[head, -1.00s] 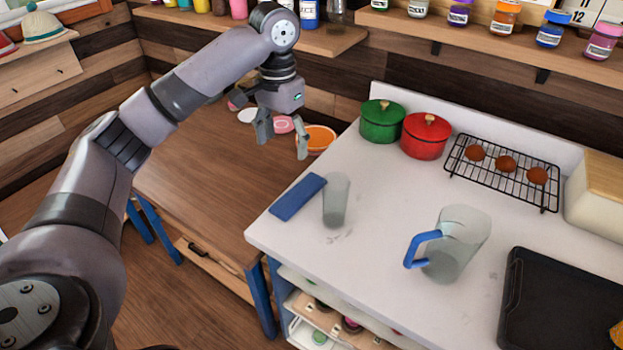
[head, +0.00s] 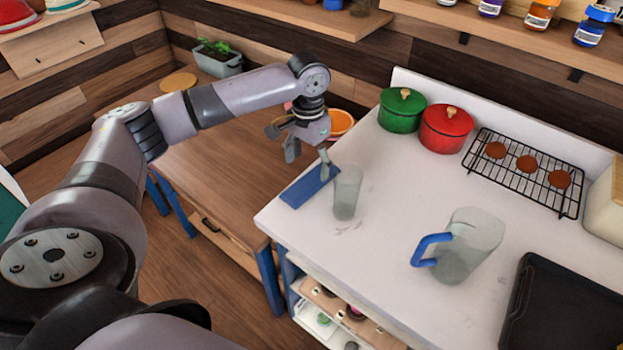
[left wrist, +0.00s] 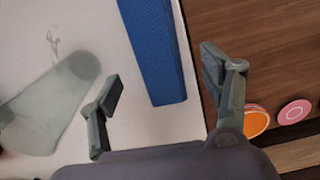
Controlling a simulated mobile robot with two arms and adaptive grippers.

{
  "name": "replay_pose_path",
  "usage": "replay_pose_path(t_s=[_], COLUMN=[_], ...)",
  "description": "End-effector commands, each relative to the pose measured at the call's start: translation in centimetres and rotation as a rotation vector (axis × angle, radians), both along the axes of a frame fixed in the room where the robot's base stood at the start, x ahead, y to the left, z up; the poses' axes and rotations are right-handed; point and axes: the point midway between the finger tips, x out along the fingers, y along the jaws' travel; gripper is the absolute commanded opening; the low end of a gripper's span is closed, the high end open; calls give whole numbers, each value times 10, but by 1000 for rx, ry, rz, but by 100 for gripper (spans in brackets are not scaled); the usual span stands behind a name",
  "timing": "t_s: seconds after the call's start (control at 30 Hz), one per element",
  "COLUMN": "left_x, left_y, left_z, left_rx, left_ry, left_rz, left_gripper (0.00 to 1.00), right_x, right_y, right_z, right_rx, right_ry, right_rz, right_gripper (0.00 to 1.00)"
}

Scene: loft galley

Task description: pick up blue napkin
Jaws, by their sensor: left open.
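The blue napkin (head: 306,189) is a folded flat strip on the white counter (head: 372,240), at its left edge beside the wooden table. In the left wrist view the napkin (left wrist: 158,60) lies lengthwise, its near end in line with the gap between the fingers. My left gripper (head: 308,160) is open and empty, above the napkin's far end. One finger hides part of the napkin in the head view. The open fingers also show in the left wrist view (left wrist: 165,90). My right gripper is not in view.
A clear glass (head: 346,194) stands close to the napkin's right side. A pitcher with a blue handle (head: 462,245), a green pot (head: 402,112), a red pot (head: 445,130) and a cooling rack (head: 530,165) are farther right. A wooden table (head: 220,180) adjoins the counter.

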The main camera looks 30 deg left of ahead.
Motion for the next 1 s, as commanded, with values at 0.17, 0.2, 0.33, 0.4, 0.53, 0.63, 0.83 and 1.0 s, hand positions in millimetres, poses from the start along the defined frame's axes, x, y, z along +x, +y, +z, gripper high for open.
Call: replay_pose_path(t_s=[0.17, 0.2, 0.33, 0.4, 0.53, 0.63, 0.83, 1.0], left_x=[-4, -5, -5, -5, -5, -5, -5, -5], left_y=[0, -1, -1, -1, -1, -1, -1, -1], left_z=[-17, -23, -43, -49, -53, -53, -52, -52], left_rx=[1, 0, 0, 0, 0, 0, 0, 0], left_ry=[5, 4, 2, 2, -1, 0, 0, 0], left_rz=[0, 0, 0, 0, 0, 0, -1, -1], left_gripper=[72, 72, 72, 72, 72, 72, 61, 50], right_x=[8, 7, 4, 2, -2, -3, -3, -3], right_y=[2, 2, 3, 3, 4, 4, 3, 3], right_z=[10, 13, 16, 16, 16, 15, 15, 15], right_rx=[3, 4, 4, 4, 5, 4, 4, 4], right_ry=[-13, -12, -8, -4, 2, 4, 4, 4], right_rz=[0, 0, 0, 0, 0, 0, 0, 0], right_gripper=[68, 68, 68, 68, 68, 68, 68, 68])
